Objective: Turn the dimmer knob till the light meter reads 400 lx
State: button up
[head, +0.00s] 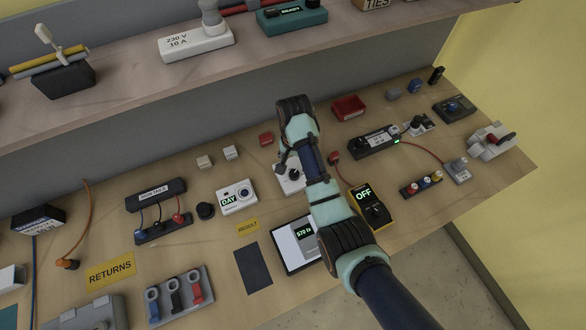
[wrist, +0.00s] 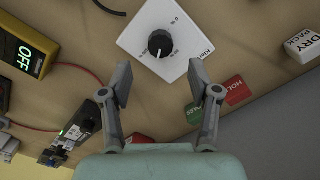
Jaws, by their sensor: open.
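The dimmer is a white plate (wrist: 140,40) with a round black knob (wrist: 160,44) and a printed scale, seen in the wrist view. In the head view the plate (head: 291,182) is partly hidden behind my arm. My gripper (wrist: 161,84) is open and empty, its fingers spread to either side below the knob in the wrist view, apart from it. In the head view my gripper (head: 283,166) is small and mostly hidden. The light meter (head: 305,236) stands on the white lightbox panel (head: 295,258); its green display seems to read 570 lx.
A yellow meter showing OFF (head: 371,205) stands right of my arm. A white DAY device (head: 236,198) is left of the dimmer. Red and green tags (wrist: 235,91) lie near the plate. A shelf (head: 130,75) runs above the back of the bench.

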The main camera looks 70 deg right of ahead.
aim_at(295, 174)
notch_tip(295, 174, down, 7)
jog(key=shift+a+f+b, duration=0.1)
jog(key=shift+b, duration=0.4)
jog(key=c, duration=1.1)
jog(key=shift+c, duration=0.2)
jog(key=shift+r+n+p, duration=0.2)
jog(key=shift+n+p, duration=0.7)
jog(key=shift+n, duration=0.1)
jog(key=n+p, duration=0.1)
jog(key=n, duration=0.1)
jog(key=shift+n+p, duration=0.3)
jog(key=n+p, duration=0.2)
jog(key=n, duration=0.3)
jog(key=shift+s+n, duration=0.1)
jog(key=shift+n, duration=0.2)
jog(key=shift+f, duration=0.1)
